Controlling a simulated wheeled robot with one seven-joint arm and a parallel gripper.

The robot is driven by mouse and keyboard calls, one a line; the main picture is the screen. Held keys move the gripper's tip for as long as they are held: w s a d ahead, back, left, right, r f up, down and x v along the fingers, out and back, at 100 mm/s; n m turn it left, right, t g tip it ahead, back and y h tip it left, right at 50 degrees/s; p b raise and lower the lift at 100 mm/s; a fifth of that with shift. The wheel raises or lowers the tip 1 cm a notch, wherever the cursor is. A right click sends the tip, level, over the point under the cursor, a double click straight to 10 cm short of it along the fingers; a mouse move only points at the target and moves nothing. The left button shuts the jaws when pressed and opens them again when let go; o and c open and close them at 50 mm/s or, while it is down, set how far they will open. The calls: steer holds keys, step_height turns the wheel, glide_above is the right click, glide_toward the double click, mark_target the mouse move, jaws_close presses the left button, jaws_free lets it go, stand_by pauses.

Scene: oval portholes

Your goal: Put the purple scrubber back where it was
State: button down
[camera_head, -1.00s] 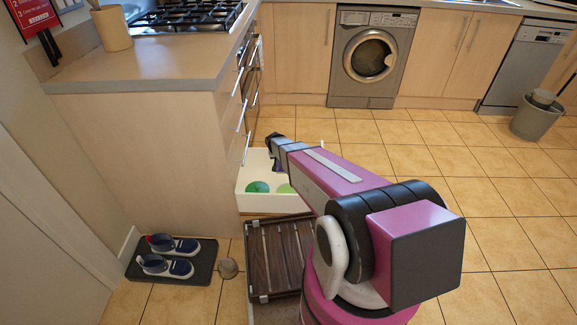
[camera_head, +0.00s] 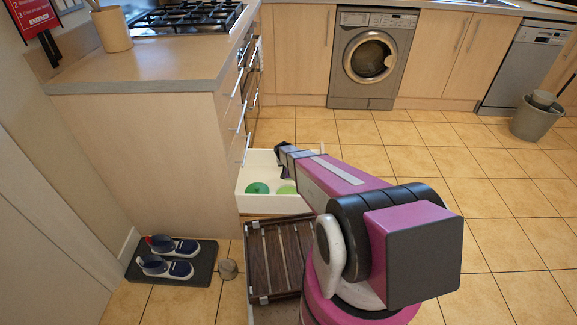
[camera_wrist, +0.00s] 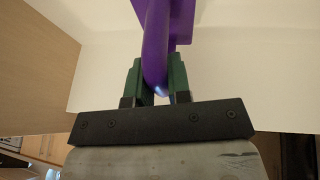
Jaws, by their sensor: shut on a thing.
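The purple scrubber (camera_wrist: 156,40) is in my gripper (camera_wrist: 157,80), its handle between the two green fingers in the wrist view. Its wider purple part is cut off by the top edge of that view. In the head view my gripper (camera_head: 283,163) hangs over the open white drawer (camera_head: 306,205), near its inner back part. The scrubber is too small and dark there to make out clearly. Behind it in the wrist view are pale drawer surfaces; whether the scrubber touches them I cannot tell.
A dark green round thing (camera_head: 257,188) and a light green one (camera_head: 287,189) lie in the drawer. A slatted brown rack (camera_head: 280,257) is in front of it. Shoes on a dark mat (camera_head: 204,262) are at left. The tiled floor at right is clear up to a grey bin (camera_head: 535,118).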

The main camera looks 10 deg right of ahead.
steer(key=shift+f, duration=0.1)
steer(key=c, duration=1.1)
jaws_free()
steer(key=shift+o, duration=0.2)
steer(key=v, duration=1.2)
steer(key=s+d+r+n+g+y, duration=0.1)
steer(key=s+r+g, duration=0.1)
steer(key=s+r, duration=0.7)
steer(key=s+d+r+g+y, duration=0.1)
steer(key=s+r+g, duration=0.1)
steer(key=s+r, duration=0.8)
steer(key=s, duration=0.7)
steer(key=shift+d+n+y, duration=0.3)
steer(key=shift+n, duration=0.1)
steer(key=shift+s, duration=0.1)
